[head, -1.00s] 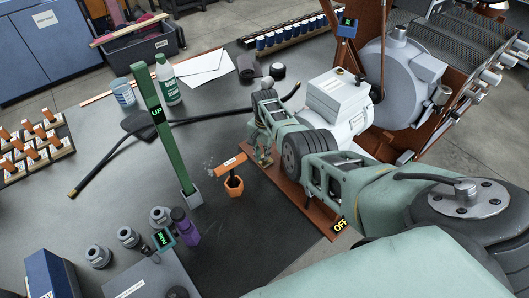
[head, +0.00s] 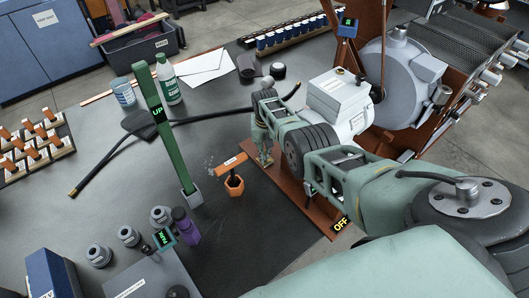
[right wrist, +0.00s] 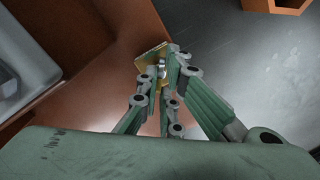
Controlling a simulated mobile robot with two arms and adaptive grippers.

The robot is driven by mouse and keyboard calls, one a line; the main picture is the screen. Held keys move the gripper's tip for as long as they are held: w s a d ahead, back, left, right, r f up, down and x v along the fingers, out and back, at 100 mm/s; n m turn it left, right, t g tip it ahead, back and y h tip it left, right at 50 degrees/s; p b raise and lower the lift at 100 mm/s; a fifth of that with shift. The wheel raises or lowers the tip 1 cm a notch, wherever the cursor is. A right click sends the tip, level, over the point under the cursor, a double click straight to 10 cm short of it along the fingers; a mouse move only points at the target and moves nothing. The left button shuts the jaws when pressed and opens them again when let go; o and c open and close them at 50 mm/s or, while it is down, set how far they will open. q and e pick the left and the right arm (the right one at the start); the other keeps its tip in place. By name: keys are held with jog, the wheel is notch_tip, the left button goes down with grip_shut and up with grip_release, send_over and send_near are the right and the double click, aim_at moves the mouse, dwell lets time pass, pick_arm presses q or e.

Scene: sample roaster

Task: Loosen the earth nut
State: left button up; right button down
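A small brass plate (right wrist: 149,58) stands on the rust-brown base and shows in the right wrist view. A small silvery earth nut (right wrist: 161,69) sits at it. My right gripper (right wrist: 164,78) reaches down with its green fingers close around the nut. The fingertips partly hide the nut, and I cannot tell whether they press on it. My left gripper is not in view.
The white-grey machine housing (head: 338,98) stands just right of my right gripper. An orange hexagonal cup (head: 234,187) and a green post marked UP (head: 168,135) stand to the left. An OFF sign (head: 340,225) is at the base's near end. The dark bench between is mostly clear.

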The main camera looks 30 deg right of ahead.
jog(key=shift+s+d+f, duration=0.15)
jog(key=shift+s+f, duration=0.1)
jog(key=shift+s, duration=0.1)
jog(key=c, duration=1.8)
grip_release()
jog(key=shift+d+r, duration=0.1)
jog(key=shift+r, duration=0.05)
jog(key=shift+c, duration=0.2)
jog(key=shift+w, duration=0.15)
jog(key=shift+r, duration=0.15)
jog(key=shift+w+r, duration=0.1)
jog(key=shift+r, duration=0.1)
notch_tip(320, 180, up, 11)
jog(key=shift+r, duration=0.2)
jog(key=shift+f, duration=0.1)
